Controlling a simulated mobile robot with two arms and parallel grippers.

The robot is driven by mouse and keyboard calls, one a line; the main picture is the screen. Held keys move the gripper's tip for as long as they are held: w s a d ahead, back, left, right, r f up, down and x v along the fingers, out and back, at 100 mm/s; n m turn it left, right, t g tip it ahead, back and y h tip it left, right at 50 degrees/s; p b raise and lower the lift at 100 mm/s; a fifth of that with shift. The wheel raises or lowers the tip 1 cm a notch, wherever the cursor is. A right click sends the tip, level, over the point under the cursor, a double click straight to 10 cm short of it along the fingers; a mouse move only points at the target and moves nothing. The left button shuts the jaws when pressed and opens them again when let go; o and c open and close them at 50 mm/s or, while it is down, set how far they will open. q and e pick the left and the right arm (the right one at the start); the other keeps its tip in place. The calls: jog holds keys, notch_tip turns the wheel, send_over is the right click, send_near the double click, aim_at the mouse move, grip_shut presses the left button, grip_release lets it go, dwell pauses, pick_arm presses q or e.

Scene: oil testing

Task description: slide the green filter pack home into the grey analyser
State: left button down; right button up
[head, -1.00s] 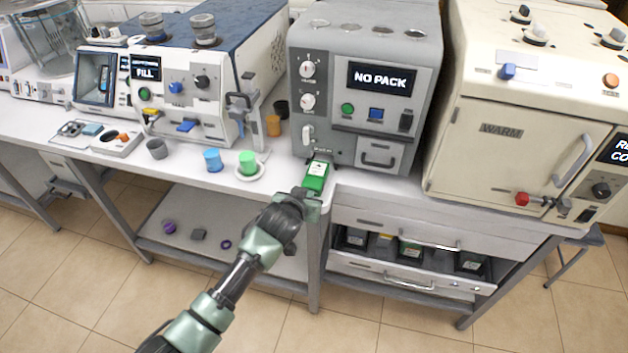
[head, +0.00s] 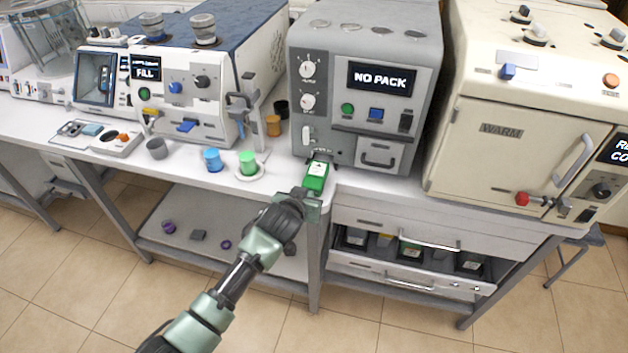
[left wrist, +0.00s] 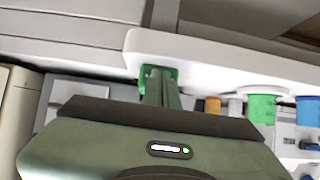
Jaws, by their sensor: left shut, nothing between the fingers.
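The green filter pack (head: 316,177), with a white label, lies at the bench's front edge. Its far end is at the low front of the grey analyser (head: 335,95), whose screen reads "NO PACK". Most of the pack is outside; I cannot tell how far its end is in. My left gripper (head: 311,197) is shut and empty at the pack's near end, fingertips against or very close to it. In the left wrist view the shut fingers (left wrist: 161,90) hide most of the pack's end (left wrist: 145,72). My right gripper is not in view.
A green cup (head: 247,163) on a saucer and a blue cup (head: 213,160) stand left of the pack. A cream oven (head: 520,130) stands right of the analyser. Below is an open drawer (head: 410,283) holding dark packs.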

aim_at(316, 174)
pick_arm(q)
jog(key=shift+w, duration=0.1)
jog(key=shift+w+d+f+b, duration=0.1)
jog(key=shift+w+d+b, duration=0.15)
jog(key=shift+w+b, duration=0.35)
jog(key=shift+w+d+r+b, duration=0.1)
jog(key=shift+w+d+b, duration=0.1)
jog(key=shift+w+b, duration=0.4)
jog(key=shift+w+d+f+b, duration=0.1)
jog(key=shift+w+d+b, duration=0.2)
jog(key=shift+w, duration=0.55)
jog(key=shift+w+d+f+b, duration=0.1)
jog(key=shift+w+d+b, duration=0.2)
jog(key=shift+w+b, duration=0.65)
jog(key=shift+w+d+b, duration=0.25)
jog(key=shift+w+b, duration=0.55)
jog(key=shift+w, duration=0.15)
